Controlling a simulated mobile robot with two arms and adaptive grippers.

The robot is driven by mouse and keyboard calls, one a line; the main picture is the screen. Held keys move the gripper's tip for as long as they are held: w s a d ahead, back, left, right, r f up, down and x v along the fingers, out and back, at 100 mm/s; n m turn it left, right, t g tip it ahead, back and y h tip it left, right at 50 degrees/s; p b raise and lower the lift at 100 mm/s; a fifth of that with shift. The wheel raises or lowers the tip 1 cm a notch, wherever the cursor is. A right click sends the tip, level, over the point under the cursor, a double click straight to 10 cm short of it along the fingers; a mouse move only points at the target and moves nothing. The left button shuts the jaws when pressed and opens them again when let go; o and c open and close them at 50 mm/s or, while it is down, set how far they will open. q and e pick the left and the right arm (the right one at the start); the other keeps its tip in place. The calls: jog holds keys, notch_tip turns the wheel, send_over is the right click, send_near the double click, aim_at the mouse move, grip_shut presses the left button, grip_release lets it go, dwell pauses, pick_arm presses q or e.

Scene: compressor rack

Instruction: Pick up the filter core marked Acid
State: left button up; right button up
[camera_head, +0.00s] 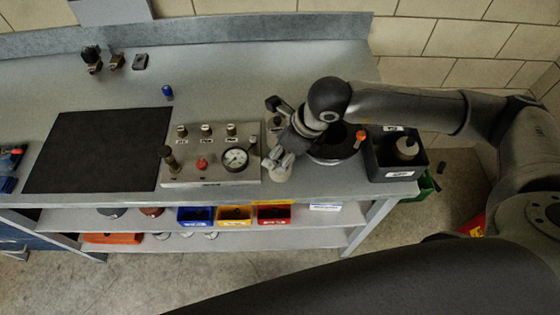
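No label reading Acid can be made out. A brownish, rounded core-like piece (406,149) sits in a black bin (412,171) at the bench's right end; the bin's white labels are too small to read. A pale piece (279,172) stands just right of the metal gauge panel. My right gripper (284,155), on the arm from the right, points down right at this pale piece. Its fingers are small and partly hidden, so I cannot tell if they are open or shut on it. My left gripper is not in view.
The gauge panel (210,169) carries knobs and a dial. Beside my gripper is a dark round vessel (335,152) with an orange piece (361,135). A black mat (98,150) lies left. A small blue cylinder (167,92) stands behind. Coloured bins (235,215) fill the shelf below.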

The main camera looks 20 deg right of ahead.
jog(key=shift+w+a+f+p, duration=0.15)
jog(key=shift+f+p, duration=0.2)
jog(key=shift+f, duration=0.15)
jog(key=p+x, duration=0.2)
jog(key=x, duration=0.2)
jog(key=shift+f, duration=0.15)
jog(key=shift+w+f, duration=0.15)
jog(key=shift+f, duration=0.1)
jog(key=shift+r, duration=0.1)
jog(key=c, duration=1)
